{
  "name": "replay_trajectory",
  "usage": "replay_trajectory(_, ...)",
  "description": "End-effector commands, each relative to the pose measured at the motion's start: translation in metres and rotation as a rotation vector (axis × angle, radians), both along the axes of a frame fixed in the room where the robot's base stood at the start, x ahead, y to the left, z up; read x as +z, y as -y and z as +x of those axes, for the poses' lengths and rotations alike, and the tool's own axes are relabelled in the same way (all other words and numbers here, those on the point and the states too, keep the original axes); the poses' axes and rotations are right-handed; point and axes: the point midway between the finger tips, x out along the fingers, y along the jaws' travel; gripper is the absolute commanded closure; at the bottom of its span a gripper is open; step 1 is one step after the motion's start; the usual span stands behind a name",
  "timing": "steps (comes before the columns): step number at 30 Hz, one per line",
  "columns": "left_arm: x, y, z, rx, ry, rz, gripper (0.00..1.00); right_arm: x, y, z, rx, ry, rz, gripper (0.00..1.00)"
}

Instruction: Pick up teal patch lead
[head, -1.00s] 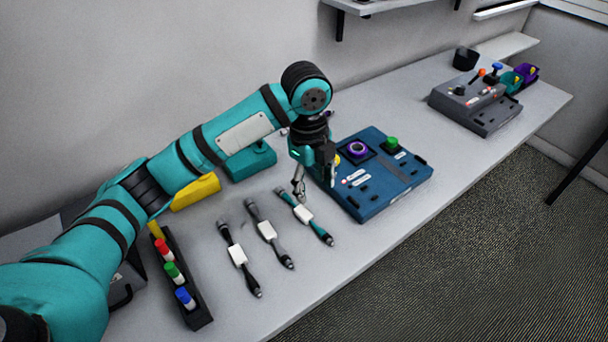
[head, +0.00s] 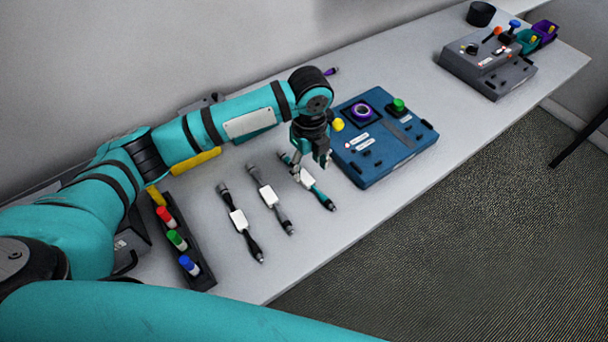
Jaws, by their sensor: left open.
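The teal patch lead (head: 321,196) lies on the table, the rightmost of three leads, with a white label (head: 306,179) at its middle. My left gripper (head: 311,176) is open and points down over the label and upper part of this lead. Its fingers partly hide the lead, and I cannot tell whether they touch it. A grey lead (head: 281,217) and a black lead (head: 251,243) lie to the left, each with a white label. My right gripper is not in view.
A blue control box (head: 395,165) stands just right of the teal lead. A dark rack (head: 200,274) with red, green and blue capped items stands left of the leads. A grey box (head: 490,70) sits at the far right. Table in front of the leads is clear.

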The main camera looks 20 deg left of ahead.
Motion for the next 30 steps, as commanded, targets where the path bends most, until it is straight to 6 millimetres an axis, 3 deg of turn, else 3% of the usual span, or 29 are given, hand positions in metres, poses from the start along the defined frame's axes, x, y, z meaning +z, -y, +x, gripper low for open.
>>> replay_trajectory(5, -0.018, 0.0, -0.002, 0.001, -0.005, 0.001, 0.46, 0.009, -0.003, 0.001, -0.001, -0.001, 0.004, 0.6)
replay_trajectory(12, -0.05, 0.001, -0.002, 0.0, -0.001, 0.0, 0.46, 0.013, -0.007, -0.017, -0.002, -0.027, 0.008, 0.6)
replay_trajectory(20, -0.053, 0.0, -0.002, 0.0, 0.0, 0.0, 0.46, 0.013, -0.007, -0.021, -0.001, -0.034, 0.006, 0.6)
replay_trajectory(30, -0.052, 0.0, -0.002, 0.0, 0.0, 0.0, 0.91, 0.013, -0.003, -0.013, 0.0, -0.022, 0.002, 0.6)
